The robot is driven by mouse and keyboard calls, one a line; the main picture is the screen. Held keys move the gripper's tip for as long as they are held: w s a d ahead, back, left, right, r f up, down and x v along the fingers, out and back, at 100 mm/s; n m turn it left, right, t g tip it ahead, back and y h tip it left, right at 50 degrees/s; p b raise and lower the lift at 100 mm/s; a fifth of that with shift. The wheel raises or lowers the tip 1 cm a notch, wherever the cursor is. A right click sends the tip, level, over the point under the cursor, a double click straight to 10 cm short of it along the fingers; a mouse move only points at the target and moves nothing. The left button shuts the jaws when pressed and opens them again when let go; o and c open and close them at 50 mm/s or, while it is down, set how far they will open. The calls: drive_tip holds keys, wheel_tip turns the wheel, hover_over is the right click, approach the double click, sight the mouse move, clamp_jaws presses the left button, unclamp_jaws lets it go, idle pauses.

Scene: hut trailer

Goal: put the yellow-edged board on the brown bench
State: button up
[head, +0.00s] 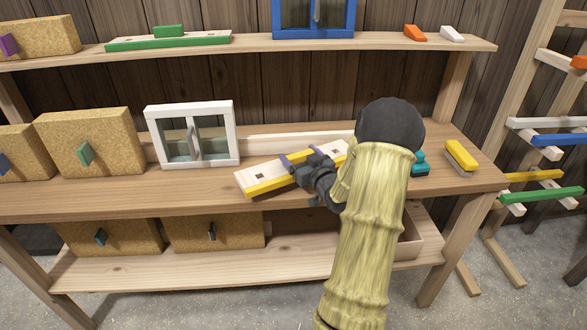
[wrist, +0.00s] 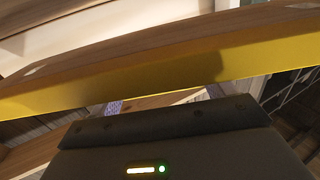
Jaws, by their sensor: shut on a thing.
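The yellow-edged board (head: 262,179) is a pale wooden plank with a yellow front edge and dark holes. It lies slantwise at the front of the brown bench (head: 190,196), its left end near the bench's front edge. I cannot tell whether it touches the bench top. My gripper (head: 302,167) is shut on the board near its middle, with my arm coming from the lower right and hiding part of the board's right end. In the wrist view the board (wrist: 140,75) crosses the whole picture close up, yellow edge towards the camera.
A white-framed window box (head: 193,135) stands left of the board, with cork boxes (head: 92,142) further left. A pale strip (head: 290,141) lies behind. A yellow stapler-like thing (head: 461,156) and a teal thing (head: 420,162) are at right. An upper shelf (head: 250,45) overhangs.

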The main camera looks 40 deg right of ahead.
drive_tip(key=shift+f, duration=0.15)
wheel_tip(320, 180, down, 4)
drive_tip(key=shift+w+r, duration=0.1)
drive_tip(key=shift+r, duration=0.05)
drive_tip(key=shift+s+d, duration=0.1)
drive_tip(key=shift+s, duration=0.15)
drive_tip(key=o, duration=1.2)
drive_tip(key=shift+w, duration=0.15)
drive_tip(key=shift+a, duration=0.2)
drive_tip(key=shift+d, duration=0.1)
drive_tip(key=s, duration=0.4)
drive_tip(key=s+a+b, duration=0.1)
drive_tip(key=s, duration=0.3)
drive_tip(key=s+a, duration=0.1)
drive_tip(key=s, duration=0.3)
